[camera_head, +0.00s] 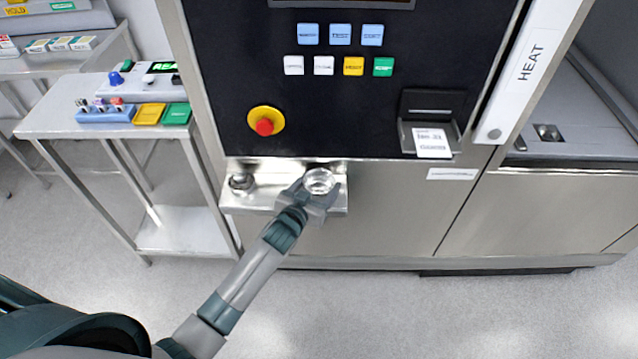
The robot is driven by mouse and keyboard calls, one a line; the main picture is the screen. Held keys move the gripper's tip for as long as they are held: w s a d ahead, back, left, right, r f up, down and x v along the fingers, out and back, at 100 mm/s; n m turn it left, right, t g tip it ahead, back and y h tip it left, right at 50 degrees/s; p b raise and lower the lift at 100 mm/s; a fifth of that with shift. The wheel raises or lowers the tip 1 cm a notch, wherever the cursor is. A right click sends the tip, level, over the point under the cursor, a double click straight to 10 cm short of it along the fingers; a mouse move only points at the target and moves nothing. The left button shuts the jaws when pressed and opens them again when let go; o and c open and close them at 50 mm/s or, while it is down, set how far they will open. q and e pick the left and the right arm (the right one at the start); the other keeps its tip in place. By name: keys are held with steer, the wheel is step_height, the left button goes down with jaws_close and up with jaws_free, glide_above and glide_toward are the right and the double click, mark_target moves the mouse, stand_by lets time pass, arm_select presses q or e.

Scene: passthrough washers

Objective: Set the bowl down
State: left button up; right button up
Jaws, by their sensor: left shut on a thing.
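A small shiny metal bowl (319,181) is held between the fingers of my left gripper (318,190), at the right part of a narrow steel shelf (270,198) on the front of the dark machine. The gripper is shut on the bowl. I cannot tell whether the bowl touches the shelf or hangs just above it. My right gripper is not in view.
A second round metal piece (242,183) sits on the shelf's left end. A red stop button (264,126) on a yellow base is above the shelf. A steel side table (60,122) with trays stands at left. The shelf's middle is clear.

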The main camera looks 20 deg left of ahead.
arm_select(q)
steer(key=shift+f, duration=0.15)
steer(key=o, duration=1.2)
